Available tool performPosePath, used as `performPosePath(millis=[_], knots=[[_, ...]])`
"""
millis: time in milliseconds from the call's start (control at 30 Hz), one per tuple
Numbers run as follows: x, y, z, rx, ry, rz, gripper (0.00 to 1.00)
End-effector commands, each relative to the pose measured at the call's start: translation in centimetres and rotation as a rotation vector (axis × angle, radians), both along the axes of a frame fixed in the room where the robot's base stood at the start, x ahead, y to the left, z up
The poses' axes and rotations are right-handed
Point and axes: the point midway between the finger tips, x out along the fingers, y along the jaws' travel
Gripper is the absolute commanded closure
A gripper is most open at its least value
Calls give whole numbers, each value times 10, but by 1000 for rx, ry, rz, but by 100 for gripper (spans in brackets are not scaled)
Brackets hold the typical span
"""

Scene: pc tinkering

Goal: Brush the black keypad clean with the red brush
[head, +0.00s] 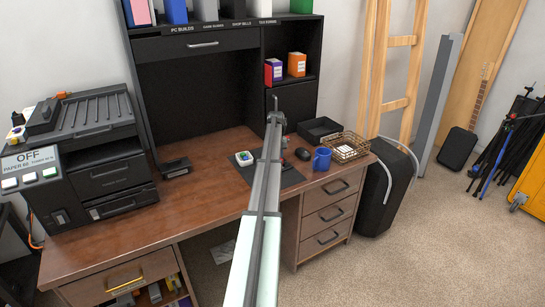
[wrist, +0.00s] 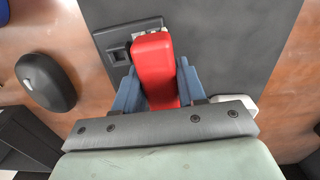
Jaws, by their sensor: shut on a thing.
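My gripper (wrist: 156,80) is shut on the red brush (wrist: 153,55), with a blue-grey finger on each side of it. The brush's red end faces the wrist camera; its bristles are hidden. A black keypad (wrist: 113,38) lies on the dark mat (wrist: 225,50), partly behind the brush in the wrist view. Small pale bits show beside the brush's top edge. I cannot tell whether the brush touches the keypad. In the head view my arm hides most of the gripper and the keypad; a little red (head: 284,161) shows beside the arm.
A black mouse (wrist: 45,82) and a blue mug (head: 322,159) stand right of the mat in the head view, near a wire basket (head: 348,150) and black tray (head: 318,131). A small white item (head: 244,158) sits at the mat's left.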

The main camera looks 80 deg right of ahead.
Motion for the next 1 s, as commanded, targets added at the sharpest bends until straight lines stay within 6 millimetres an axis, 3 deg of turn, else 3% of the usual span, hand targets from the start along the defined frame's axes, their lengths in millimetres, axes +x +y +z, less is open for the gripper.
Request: performPosePath(millis=[167,1000], knots=[[-13,12,-1,1,1,0,88],[49,-44,-1,0,0,1,88]])
